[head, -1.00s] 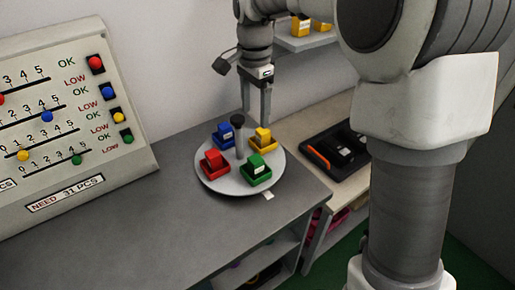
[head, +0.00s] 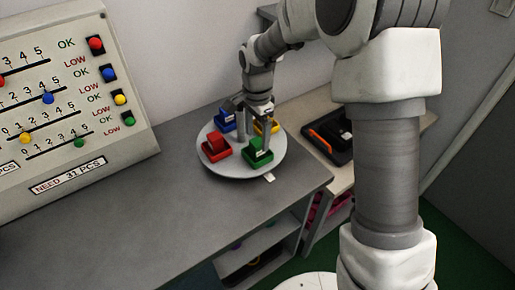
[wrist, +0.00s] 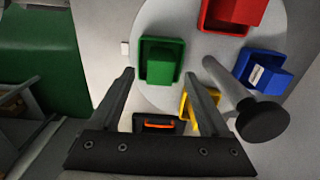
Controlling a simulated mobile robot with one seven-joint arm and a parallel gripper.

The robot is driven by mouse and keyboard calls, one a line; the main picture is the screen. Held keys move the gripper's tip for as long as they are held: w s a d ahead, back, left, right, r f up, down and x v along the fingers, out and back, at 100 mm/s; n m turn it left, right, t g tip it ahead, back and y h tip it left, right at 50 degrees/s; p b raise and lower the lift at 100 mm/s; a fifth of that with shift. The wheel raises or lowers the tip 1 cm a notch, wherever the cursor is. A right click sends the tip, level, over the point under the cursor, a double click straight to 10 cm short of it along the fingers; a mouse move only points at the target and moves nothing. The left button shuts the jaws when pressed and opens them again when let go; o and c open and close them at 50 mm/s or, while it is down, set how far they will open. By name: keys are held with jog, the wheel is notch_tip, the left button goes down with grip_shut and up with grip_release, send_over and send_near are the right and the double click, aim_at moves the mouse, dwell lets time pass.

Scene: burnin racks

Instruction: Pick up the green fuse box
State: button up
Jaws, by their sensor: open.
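The green fuse box (head: 257,152) sits in a green tray at the front right of a round grey turntable (head: 222,172). It also shows in the wrist view (wrist: 161,66), just beyond my fingertips and nearer the left one. My gripper (head: 255,146) is over the turntable, pointing down, close to the green box. In the wrist view, my gripper (wrist: 165,75) has its fingers wide apart with nothing held. I cannot tell exactly how high the fingertips are above the box.
Red (head: 215,147), blue (head: 226,120) and yellow (head: 267,125) boxes share the turntable. A grey post with a dark knob (wrist: 263,121) stands at its middle, near my right finger. A panel (head: 60,110) with sliders stands left. The grey table (head: 130,215) is clear in front.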

aim_at(257, 141)
notch_tip(257, 141, down, 3)
jog(key=shift+f, duration=0.15)
jog(key=shift+c, duration=0.3)
grip_shut()
